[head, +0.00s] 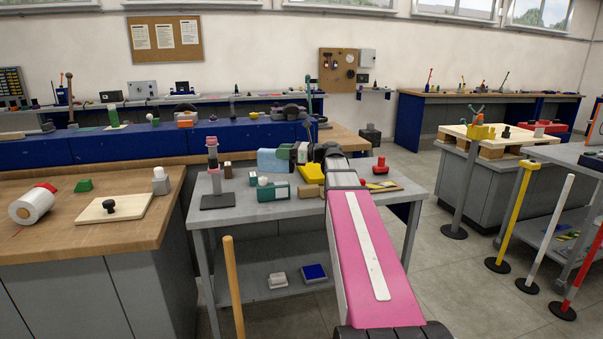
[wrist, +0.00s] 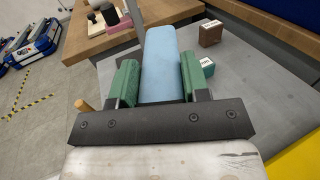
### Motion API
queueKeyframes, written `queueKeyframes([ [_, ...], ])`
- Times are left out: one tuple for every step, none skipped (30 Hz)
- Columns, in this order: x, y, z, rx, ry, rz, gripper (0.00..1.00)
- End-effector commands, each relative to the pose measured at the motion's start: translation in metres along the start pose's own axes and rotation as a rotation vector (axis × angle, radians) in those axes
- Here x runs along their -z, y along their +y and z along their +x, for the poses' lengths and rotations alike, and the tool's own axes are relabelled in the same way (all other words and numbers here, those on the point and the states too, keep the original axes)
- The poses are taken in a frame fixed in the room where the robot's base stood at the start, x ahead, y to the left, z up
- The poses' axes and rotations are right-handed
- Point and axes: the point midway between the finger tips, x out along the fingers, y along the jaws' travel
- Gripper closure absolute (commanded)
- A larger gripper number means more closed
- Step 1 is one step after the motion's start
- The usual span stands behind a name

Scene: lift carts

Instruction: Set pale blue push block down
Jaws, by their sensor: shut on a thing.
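The pale blue push block (head: 272,160) is over the grey cart top (head: 310,207), towards its back edge in the head view. It also shows in the wrist view (wrist: 160,58), long and smooth, between two green finger pads. My gripper (wrist: 156,82) is shut on the block, with one pad against each long side. In the head view my gripper (head: 293,153) is at the block's right end. The block's underside is hidden, so I cannot tell whether it touches the cart top.
On the cart, a green block (head: 273,192), a yellow piece (head: 311,174), a pink-and-black stand (head: 213,175) and a red-topped object (head: 380,167) surround the block. A small brown block (wrist: 210,33) is to its right in the wrist view. A wooden bench (head: 60,237) adjoins at left.

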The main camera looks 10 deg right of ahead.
Motion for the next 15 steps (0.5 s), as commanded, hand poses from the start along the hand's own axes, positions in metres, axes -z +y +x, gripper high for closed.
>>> queueKeyframes([
  [0.006, -0.008, -0.009, 0.002, -0.002, 0.001, 1.0],
  [0.009, -0.011, -0.013, 0.001, -0.001, 0.001, 1.0],
  [0.014, -0.016, -0.02, 0.002, -0.001, 0.002, 1.0],
  [0.018, -0.019, -0.025, 0.003, -0.001, 0.002, 1.0],
  [0.021, -0.022, -0.029, 0.002, -0.001, 0.001, 1.0],
  [0.025, -0.026, -0.035, 0.001, -0.001, 0.001, 1.0],
  [0.028, -0.029, -0.039, 0.001, -0.001, 0.0, 1.0],
  [0.031, -0.032, -0.043, 0.002, -0.001, 0.0, 1.0],
  [0.034, -0.035, -0.048, 0.001, -0.001, 0.001, 1.0],
  [0.036, -0.036, -0.05, 0.0, -0.001, 0.001, 1.0],
  [0.038, -0.038, -0.053, 0.0, -0.001, 0.001, 1.0],
  [0.04, -0.039, -0.055, -0.001, -0.001, 0.0, 1.0],
  [0.041, -0.04, -0.057, -0.001, -0.001, 0.0, 1.0],
  [0.042, -0.041, -0.058, 0.0, -0.001, 0.0, 1.0],
  [0.043, -0.041, -0.059, 0.0, -0.001, -0.001, 1.0],
])
